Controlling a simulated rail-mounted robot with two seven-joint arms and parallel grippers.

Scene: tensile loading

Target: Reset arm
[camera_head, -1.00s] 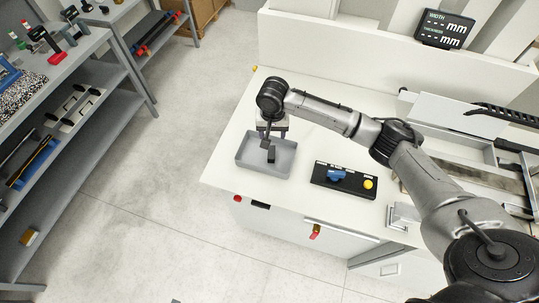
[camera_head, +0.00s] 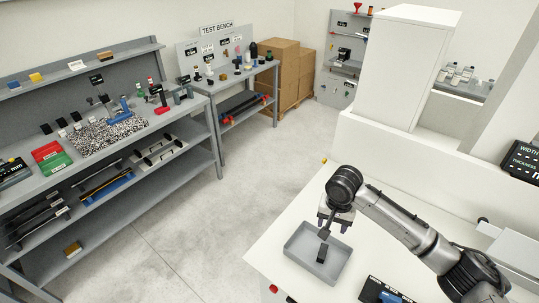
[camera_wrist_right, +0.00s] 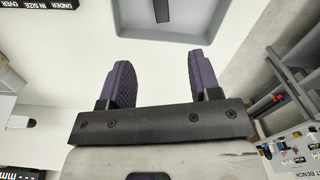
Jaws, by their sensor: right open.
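My right gripper (camera_head: 335,222) hangs over the back edge of a grey tray (camera_head: 296,262) on the white table. In the right wrist view the gripper (camera_wrist_right: 163,82) has its two purple pads wide apart with nothing between them. The tray (camera_wrist_right: 196,28) shows at the top of that view, apart from the fingertips. A dark, narrow piece (camera_wrist_right: 161,9) lies in the tray; it also shows in the head view (camera_head: 322,252). My left gripper is in neither view.
A black panel with a blue part (camera_head: 388,296) sits on the table at the bottom edge. A display (camera_head: 523,160) is at the right. A loaded grey shelf (camera_head: 185,108) and the test bench (camera_head: 262,68) stand left and behind, with open floor (camera_head: 200,235) between.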

